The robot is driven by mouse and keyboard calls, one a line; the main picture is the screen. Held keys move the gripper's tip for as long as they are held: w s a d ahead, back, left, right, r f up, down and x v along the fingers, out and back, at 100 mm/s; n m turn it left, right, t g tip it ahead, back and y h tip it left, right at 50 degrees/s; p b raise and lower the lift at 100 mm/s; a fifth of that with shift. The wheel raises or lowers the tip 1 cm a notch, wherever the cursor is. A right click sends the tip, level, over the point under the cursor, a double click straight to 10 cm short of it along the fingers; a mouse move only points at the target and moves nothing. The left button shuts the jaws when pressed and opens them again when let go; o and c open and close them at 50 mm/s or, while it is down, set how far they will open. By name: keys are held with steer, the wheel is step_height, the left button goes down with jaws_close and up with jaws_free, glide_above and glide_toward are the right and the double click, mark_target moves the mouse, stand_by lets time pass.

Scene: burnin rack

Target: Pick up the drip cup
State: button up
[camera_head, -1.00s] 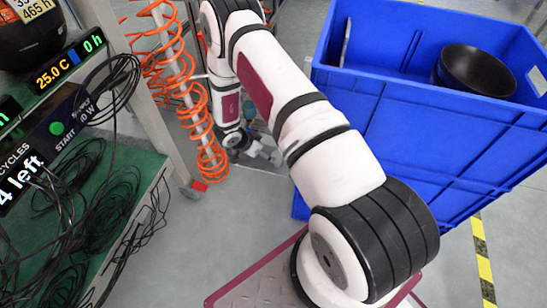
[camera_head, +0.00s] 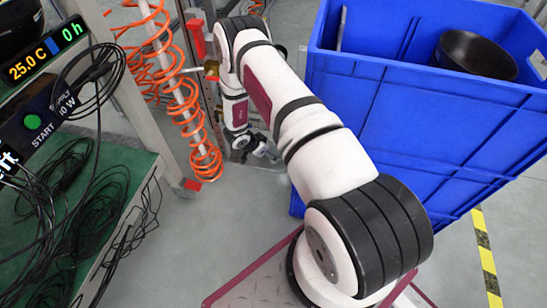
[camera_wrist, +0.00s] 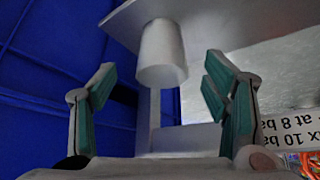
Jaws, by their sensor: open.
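A plain white tapered cup (camera_wrist: 162,57), which looks like the drip cup, shows in the wrist view against a flat grey-white plate (camera_wrist: 225,22) at the top of the picture. My gripper (camera_wrist: 158,88) is open, with one green-padded finger on each side of the cup. Gaps show on both sides, so neither finger appears to touch it. In the head view my gripper (camera_head: 262,152) is small at the far end of the arm, low by a metal post. I cannot make out the cup there.
A large blue crate (camera_head: 420,120) with a black bowl (camera_head: 477,54) stands right of my arm. Orange coiled hose (camera_head: 206,160) hangs on the left, near a green bench (camera_head: 125,165) with loose black cables. Grey floor (camera_head: 215,235) is open between bench and arm.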

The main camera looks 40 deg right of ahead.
steer(key=b+x, duration=0.2)
steer(key=x, duration=0.2)
steer(key=shift+w+f, duration=0.15)
steer(key=c, duration=1.2)
